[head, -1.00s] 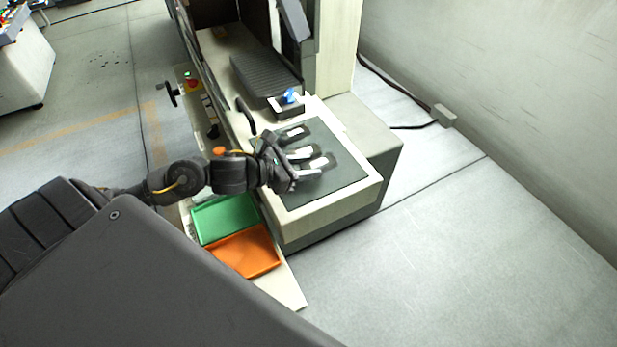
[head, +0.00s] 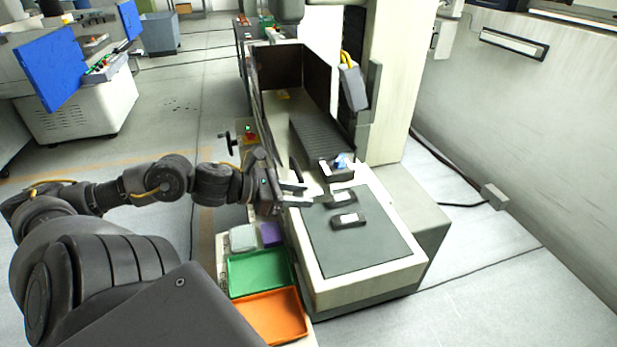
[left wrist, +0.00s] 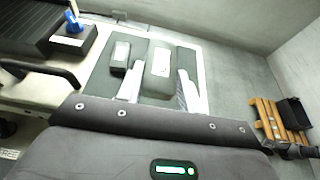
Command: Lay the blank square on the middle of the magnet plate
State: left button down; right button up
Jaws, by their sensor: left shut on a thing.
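A blank (left wrist: 158,65), a grey block with a lighter top, sits between the two fingers of my left gripper in the left wrist view. My left gripper (head: 304,195) is shut on it over the far left edge of the dark grey mat (head: 350,255). In the head view I cannot clearly separate the held blank from the fingers. The magnet plate appears to be the dark ribbed plate (head: 312,137) beyond the mat; its near part also shows in the left wrist view (left wrist: 28,25). My right gripper is not in view.
Dark blocks with pale tops (head: 348,220) show around the mat. A dark block with a blue piece (head: 341,161) stands at the ribbed plate's near end. Green (head: 258,272) and orange (head: 270,315) trays lie left of the mat. Brown walls (head: 303,68) and a column (head: 393,80) stand behind.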

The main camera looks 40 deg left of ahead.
pick_arm(q)
jog(key=shift+s+a+r, duration=0.1)
jog(key=shift+a+r, duration=0.1)
jog(key=shift+a, duration=0.15)
